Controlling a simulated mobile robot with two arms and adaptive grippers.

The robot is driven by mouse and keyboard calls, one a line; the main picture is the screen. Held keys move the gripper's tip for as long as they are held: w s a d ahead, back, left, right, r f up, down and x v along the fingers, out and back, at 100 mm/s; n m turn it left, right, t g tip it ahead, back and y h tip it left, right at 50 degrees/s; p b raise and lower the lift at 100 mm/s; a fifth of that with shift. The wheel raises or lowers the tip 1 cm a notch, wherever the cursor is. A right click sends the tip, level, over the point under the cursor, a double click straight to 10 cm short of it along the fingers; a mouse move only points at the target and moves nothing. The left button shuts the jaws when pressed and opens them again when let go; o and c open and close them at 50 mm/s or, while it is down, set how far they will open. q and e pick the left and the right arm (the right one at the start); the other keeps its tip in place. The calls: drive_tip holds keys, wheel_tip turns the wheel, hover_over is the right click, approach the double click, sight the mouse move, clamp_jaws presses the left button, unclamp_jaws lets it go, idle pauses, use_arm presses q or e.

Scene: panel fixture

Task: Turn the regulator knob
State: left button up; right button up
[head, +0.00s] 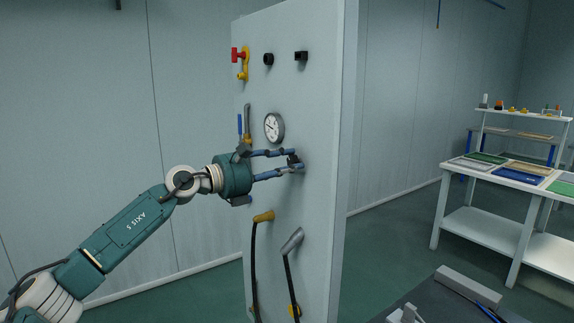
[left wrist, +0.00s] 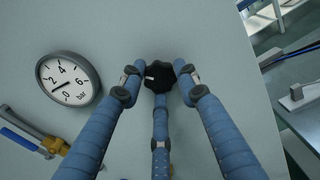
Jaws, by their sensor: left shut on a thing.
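The regulator knob (left wrist: 158,75) is black and lobed, with a small white mark on its left side, and stands on the pale panel (head: 292,100). My left gripper (left wrist: 158,82) has its three blue fingers closed around the knob, with fingertips at both sides of it and one below. In the head view my left gripper (head: 295,160) reaches the panel from the left, and its fingers mostly hide the knob. A round pressure gauge (left wrist: 68,80), marked in bar, is left of the knob; it also shows in the head view (head: 274,127). My right gripper is not in view.
A blue-handled brass valve (left wrist: 30,135) is below left of the gauge. A red and yellow fitting (head: 241,60) and two black fittings (head: 268,59) are higher on the panel. Two hoses (head: 289,265) hang below my gripper. A white workbench (head: 492,210) stands at the right.

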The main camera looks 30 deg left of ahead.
use_arm(q)
drive_tip(key=shift+d+f, duration=0.15)
drive_tip(key=shift+f, duration=0.35)
drive_tip(key=o, duration=1.1)
drive_tip(key=shift+c, duration=0.2)
drive_tip(key=shift+o, duration=0.4)
drive_tip(key=shift+w+r, duration=0.1)
drive_tip(key=v, duration=0.7)
drive_tip(key=shift+s+a, duration=0.2)
